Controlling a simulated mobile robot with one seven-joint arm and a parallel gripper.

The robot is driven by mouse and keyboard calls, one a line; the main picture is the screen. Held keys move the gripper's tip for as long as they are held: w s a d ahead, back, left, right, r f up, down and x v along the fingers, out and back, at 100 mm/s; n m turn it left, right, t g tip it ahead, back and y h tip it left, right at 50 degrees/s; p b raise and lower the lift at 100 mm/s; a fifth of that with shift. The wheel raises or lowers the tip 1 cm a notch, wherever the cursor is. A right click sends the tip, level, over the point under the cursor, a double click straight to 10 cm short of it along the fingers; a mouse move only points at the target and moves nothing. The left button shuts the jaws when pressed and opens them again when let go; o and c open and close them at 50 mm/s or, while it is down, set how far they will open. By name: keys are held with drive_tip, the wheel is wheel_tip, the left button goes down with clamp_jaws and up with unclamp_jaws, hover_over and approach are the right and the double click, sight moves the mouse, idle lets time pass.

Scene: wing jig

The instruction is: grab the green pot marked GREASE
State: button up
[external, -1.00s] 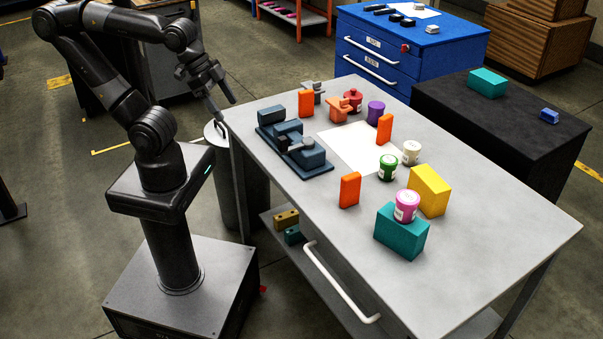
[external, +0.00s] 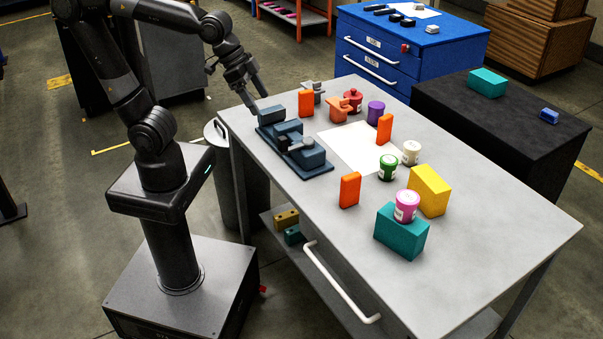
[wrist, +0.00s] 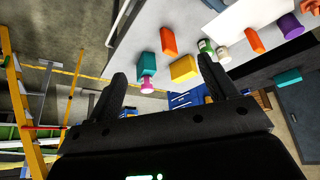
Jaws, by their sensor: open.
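The green pot (external: 387,168) has a white label and stands upright on the grey table, at the near corner of a white sheet. Its lettering is too small to read. In the wrist view a small green and white pot (wrist: 206,47) shows just beyond the right finger. My gripper (external: 254,97) is at the table's far left end, above the surface beside the dark blue vise, well apart from the green pot. In the wrist view my gripper (wrist: 163,80) has its two fingers wide apart with nothing between them.
A cream pot (external: 411,153) stands close right of the green pot. Orange blocks (external: 349,189) stand around it. A pink pot (external: 406,206) sits on a teal block (external: 401,235), beside a yellow block (external: 429,190). A dark blue vise (external: 298,148) lies left. The table's front right is clear.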

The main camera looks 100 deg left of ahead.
drive_tip(key=w+a+f+n, duration=0.15)
drive_tip(key=w+a, duration=0.25)
drive_tip(key=w, duration=0.8)
drive_tip(key=n+g+y, duration=0.1)
drive_tip(key=n+y, duration=0.1)
approach(389, 159)
drive_tip(key=x, duration=0.4)
drive_tip(key=shift+a+f, duration=0.15)
drive_tip(key=shift+f, duration=0.2)
drive_tip(key=shift+x, duration=2.85)
drive_tip(key=shift+w, duration=0.1)
drive_tip(key=c, duration=1.1)
